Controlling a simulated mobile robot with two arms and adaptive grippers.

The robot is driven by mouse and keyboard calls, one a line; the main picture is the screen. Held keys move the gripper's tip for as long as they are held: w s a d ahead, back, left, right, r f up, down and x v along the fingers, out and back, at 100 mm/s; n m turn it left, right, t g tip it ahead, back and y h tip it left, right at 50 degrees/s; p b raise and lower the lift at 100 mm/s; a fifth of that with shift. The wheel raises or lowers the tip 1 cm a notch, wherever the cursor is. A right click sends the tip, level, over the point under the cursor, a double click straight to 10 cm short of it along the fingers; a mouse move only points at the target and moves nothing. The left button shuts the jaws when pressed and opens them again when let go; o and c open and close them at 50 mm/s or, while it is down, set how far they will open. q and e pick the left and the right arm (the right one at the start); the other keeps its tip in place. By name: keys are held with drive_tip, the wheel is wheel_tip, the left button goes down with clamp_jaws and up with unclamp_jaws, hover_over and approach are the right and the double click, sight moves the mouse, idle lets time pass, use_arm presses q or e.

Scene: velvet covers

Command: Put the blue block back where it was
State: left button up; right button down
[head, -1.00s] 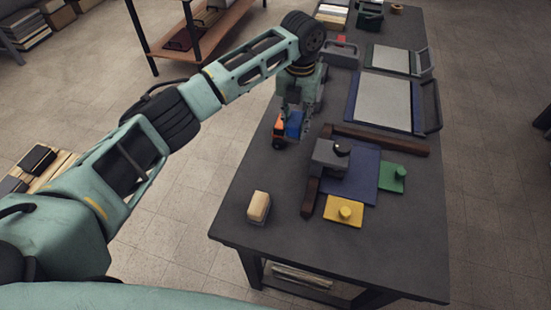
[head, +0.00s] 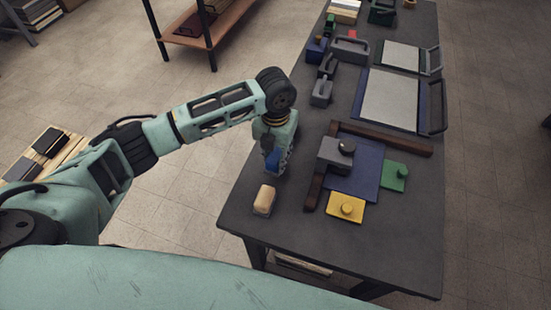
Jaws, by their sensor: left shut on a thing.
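My left gripper (head: 278,168) hangs low over the left part of the dark table (head: 262,227), shut on the blue block (head: 271,160). The block is partly hidden by the fingers, and I cannot tell whether it touches the table. A tan-topped block (head: 265,198) stands just in front of the gripper, near the table's left edge. My right gripper is not in view.
Right of the gripper lie brown strips (head: 385,141), a grey block with a black knob (head: 335,153), a blue sheet (head: 369,157), a yellow plate (head: 345,208) and a green plate (head: 394,176). Grey-topped boards (head: 390,99) lie farther back. The front right of the table is bare.

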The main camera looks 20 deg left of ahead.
sight(276, 162)
use_arm(q)
wheel_tip(276, 162, down, 3)
drive_tip(key=shift+r+p, duration=0.15)
drive_tip(key=shift+p, duration=0.15)
drive_tip(key=shift+f, duration=0.45)
drive_tip(key=o, duration=1.1)
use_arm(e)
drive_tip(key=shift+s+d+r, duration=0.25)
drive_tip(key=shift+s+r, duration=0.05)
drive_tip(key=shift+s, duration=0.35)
